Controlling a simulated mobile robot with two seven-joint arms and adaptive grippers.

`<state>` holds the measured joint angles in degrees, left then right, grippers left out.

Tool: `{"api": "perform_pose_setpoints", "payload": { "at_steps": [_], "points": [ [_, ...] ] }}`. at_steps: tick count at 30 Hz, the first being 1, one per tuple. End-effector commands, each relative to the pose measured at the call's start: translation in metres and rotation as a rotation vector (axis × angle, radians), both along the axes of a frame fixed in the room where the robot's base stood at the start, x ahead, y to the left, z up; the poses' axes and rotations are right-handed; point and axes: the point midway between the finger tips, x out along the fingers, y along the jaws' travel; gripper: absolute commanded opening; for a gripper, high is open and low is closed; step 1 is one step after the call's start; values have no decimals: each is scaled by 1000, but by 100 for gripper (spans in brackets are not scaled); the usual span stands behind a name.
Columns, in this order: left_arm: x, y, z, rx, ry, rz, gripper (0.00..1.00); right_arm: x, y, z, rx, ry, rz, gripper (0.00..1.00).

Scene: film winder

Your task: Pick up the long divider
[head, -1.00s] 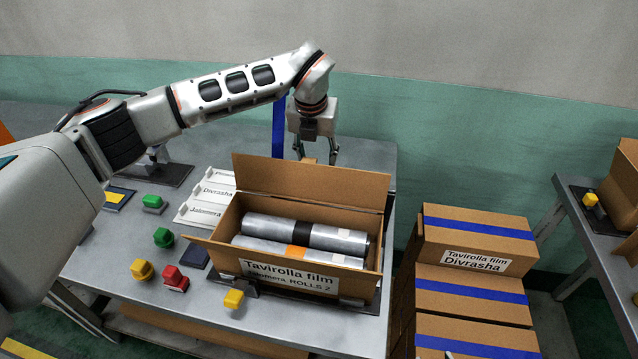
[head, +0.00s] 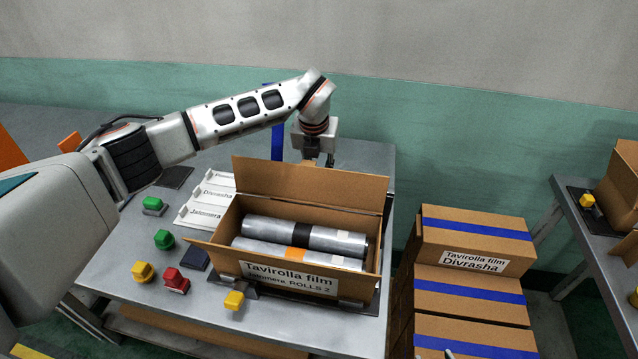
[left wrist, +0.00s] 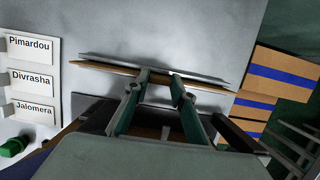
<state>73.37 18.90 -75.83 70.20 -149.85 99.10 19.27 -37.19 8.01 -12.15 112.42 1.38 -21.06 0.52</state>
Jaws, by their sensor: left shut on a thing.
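The long divider (left wrist: 205,86) shows in the left wrist view as a thin brown strip seen edge-on, running left to right across my fingertips. My left gripper (left wrist: 161,77) is shut on it near its middle. In the head view my left gripper (head: 317,158) is low behind the raised back flap of the open carton (head: 310,187), which hides the fingertips and most or all of the divider.
The open carton holds silver film rolls (head: 305,232). White label plates (head: 205,205) and several coloured buttons (head: 164,239) lie to its left. A blue upright strip (head: 278,140) stands behind. Taped cartons (head: 475,220) are stacked right of the table.

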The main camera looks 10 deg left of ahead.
Motion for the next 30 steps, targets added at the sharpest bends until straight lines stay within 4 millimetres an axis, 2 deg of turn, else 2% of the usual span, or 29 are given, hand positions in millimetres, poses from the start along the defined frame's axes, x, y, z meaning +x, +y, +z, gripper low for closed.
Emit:
{"api": "perform_pose_setpoints", "payload": {
  "at_steps": [4, 8, 15, 21, 30],
  "points": [
    [1, 0, 3, 0, -2, 0, 3, -1, 0, -1, -1, 2, 0, 40],
    [1, 1, 18, 1, -4, 0, 3, -1, 0, -3, 0, 2, 1, 40],
    [1, 1, 64, 2, -5, 1, 3, -1, 0, -9, 0, 3, 0, 40],
    [1, 0, 92, 0, -3, 0, 3, -1, 0, -11, 0, 3, 0, 40],
    [0, 0, 101, 0, -1, 0, 3, 0, 0, -10, 0, 1, 1, 40]
  ]
}}
